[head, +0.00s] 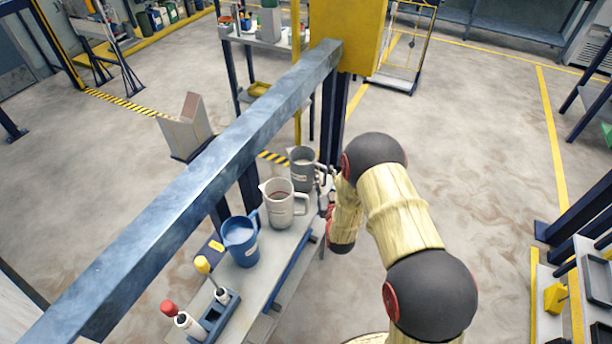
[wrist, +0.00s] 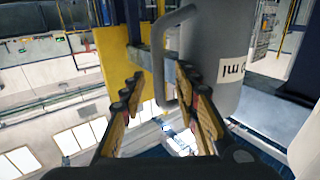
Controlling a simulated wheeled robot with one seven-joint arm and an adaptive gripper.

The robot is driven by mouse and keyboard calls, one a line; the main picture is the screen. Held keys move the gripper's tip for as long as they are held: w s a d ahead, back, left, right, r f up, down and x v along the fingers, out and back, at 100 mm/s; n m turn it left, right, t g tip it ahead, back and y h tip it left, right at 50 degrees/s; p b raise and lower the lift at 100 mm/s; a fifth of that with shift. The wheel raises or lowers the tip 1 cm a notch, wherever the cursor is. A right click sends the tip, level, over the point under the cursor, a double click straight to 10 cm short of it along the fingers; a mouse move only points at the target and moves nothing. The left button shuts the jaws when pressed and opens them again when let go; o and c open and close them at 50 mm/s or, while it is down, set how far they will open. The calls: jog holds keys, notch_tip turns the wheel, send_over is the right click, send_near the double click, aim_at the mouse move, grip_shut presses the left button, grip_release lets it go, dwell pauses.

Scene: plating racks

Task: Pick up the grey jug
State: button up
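The grey jug (head: 302,174) stands upright at the far end of a narrow shelf in the head view, with its handle towards my arm. In the wrist view its grey wall (wrist: 213,60) fills the upper right, with part of a white label. Its handle (wrist: 168,62) hangs down in line with the gap between my fingers. My gripper (wrist: 160,95) is open, one finger on each side of the handle's lower end; I cannot tell whether either touches it. In the head view my gripper (head: 325,184) is beside the jug's right side, partly hidden by my arm.
A pale jug (head: 283,205) stands close to the grey jug, then a blue jug (head: 240,240). Bottles and a dark caddy (head: 215,318) are at the near end of the shelf (head: 258,283). A steel beam (head: 200,160) crosses above on the left.

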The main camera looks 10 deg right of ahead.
jog(key=shift+c, duration=0.5)
grip_shut()
dwell(0.4)
jog(key=shift+r, duration=0.2)
